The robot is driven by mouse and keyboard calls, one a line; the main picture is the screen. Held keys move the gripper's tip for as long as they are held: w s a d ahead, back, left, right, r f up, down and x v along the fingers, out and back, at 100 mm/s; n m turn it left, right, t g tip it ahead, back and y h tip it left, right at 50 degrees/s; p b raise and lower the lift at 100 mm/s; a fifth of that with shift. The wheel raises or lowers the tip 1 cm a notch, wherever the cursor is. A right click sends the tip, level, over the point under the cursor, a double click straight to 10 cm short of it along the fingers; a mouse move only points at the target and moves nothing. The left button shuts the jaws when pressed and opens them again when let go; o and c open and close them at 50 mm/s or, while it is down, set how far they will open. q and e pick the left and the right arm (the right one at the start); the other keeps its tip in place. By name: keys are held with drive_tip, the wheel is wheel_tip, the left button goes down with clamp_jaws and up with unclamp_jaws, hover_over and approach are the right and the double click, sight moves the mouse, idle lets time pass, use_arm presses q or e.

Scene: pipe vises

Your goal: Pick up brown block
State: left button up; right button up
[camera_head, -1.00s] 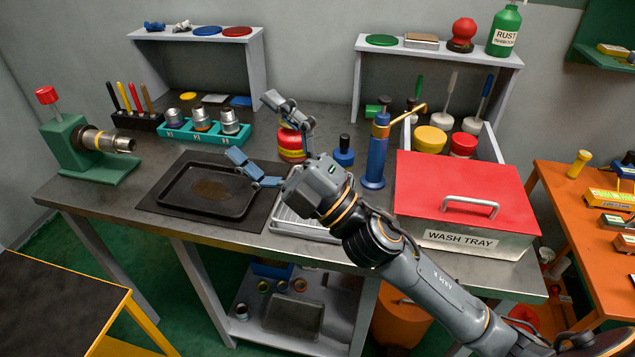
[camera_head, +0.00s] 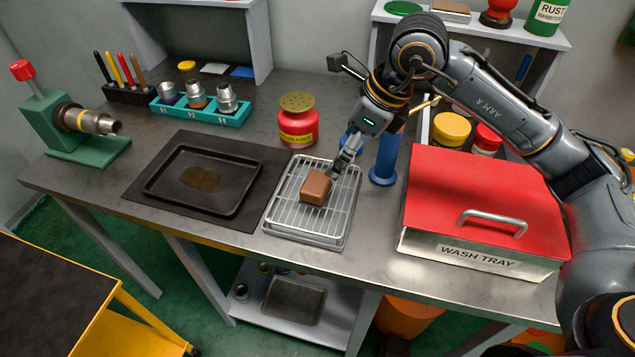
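The brown block (camera_head: 315,188) lies on the wire rack of a shallow metal tray (camera_head: 345,222), near the middle of the bench. My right gripper (camera_head: 335,170) points down at the block's back right side, with its fingertips at or very close to the block. The fingers are seen nearly edge-on and overlap, so their opening is not clear. Whether they touch the block cannot be told. My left gripper is not in view.
A black baking pan (camera_head: 160,188) on a dark mat lies left of the rack. A red and yellow jar (camera_head: 297,122) stands behind it. A blue cylinder (camera_head: 386,160) and the red-lidded wash tray (camera_head: 480,200) stand to the right. The bench front edge is clear.

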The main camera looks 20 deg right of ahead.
sight(316, 182)
drive_tip(key=x, duration=0.6)
drive_tip(key=shift+a+r, duration=0.1)
drive_tip(key=p+x, duration=0.1)
drive_tip(key=x, duration=0.1)
drive_tip(key=p+x, duration=0.1)
drive_tip(key=x, duration=0.1)
drive_tip(key=shift+w+a, duration=0.15)
drive_tip(key=shift+a, duration=0.35)
drive_tip(key=shift+w+a+f, duration=0.1)
drive_tip(key=shift+w+f, duration=0.05)
drive_tip(key=shift+f, duration=0.4)
drive_tip(key=c, duration=1.3)
